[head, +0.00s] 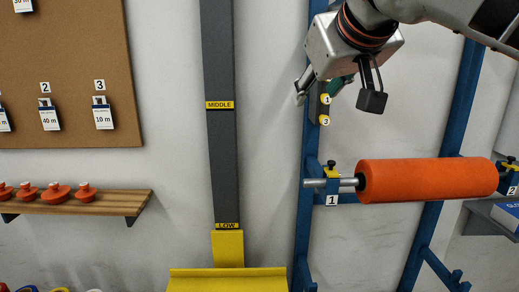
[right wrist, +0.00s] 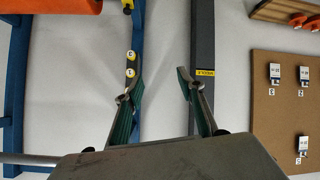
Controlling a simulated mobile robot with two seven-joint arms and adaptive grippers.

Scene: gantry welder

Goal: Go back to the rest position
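My right gripper (head: 322,90) is at the upper right of the head view, in front of the blue frame (head: 308,150). In the right wrist view its two fingers (right wrist: 156,86) stand apart with only bare wall between them, so it is open and empty. The right arm comes in from the top right corner. My left gripper is not in view.
An orange roller (head: 425,180) lies across the blue frame below my right gripper. A grey column (head: 219,60) with MIDDLE and LOW labels carries a yellow plate (head: 228,278). A shelf with orange knobs (head: 103,204) and a corkboard (head: 65,75) with tags are left.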

